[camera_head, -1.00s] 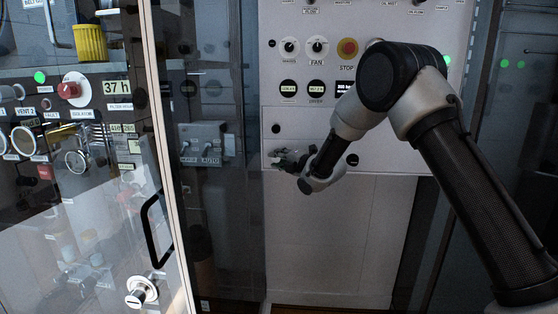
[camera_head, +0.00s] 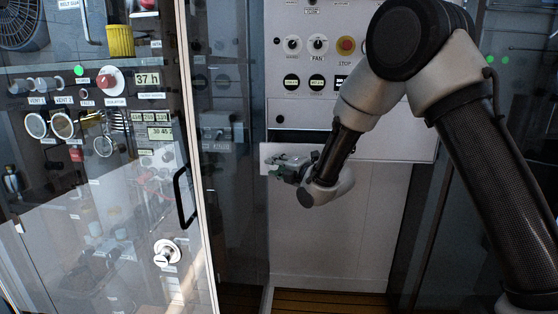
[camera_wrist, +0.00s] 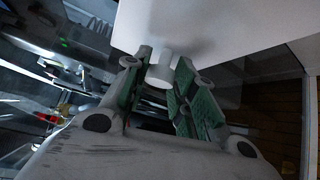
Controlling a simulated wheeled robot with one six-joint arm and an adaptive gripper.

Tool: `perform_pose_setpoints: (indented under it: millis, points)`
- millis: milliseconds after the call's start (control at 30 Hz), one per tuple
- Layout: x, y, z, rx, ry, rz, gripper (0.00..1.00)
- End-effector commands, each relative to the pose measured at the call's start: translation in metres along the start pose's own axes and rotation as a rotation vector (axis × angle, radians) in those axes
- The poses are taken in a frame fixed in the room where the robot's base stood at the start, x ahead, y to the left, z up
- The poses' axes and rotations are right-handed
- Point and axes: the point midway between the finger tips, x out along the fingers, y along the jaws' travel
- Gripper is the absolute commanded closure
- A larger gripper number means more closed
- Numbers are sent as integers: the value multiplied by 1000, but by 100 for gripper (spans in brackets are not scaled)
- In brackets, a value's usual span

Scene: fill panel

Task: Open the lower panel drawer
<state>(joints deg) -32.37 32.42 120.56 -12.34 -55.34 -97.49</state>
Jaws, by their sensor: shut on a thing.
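The lower panel drawer (camera_head: 266,156) is the white front low on the white control panel. It stands out from the panel, with a dark gap above it, so it is partly open. In the wrist view its white front (camera_wrist: 220,35) fills the top, with a pale round knob (camera_wrist: 161,70) sticking out. My gripper (camera_head: 278,170) is at the drawer front. Its green-padded fingers (camera_wrist: 160,88) are closed around the knob. The gripper and arm hide much of the drawer's right part in the head view.
A glass door with a black handle (camera_head: 184,197) and a round lock (camera_head: 166,252) stands on the left. Above the drawer are dials and a red stop button (camera_head: 346,45). Wooden floor (camera_head: 330,302) is clear below the panel.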

Motion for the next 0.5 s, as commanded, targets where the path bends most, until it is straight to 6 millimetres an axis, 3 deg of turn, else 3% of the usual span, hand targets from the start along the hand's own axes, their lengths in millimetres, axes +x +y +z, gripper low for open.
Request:
perform_pose_setpoints:
  millis: [200,500]
  points:
    - [-31,2,-31,-1,1,-2,100]
    - [-50,3,-50,0,-1,-2,100]
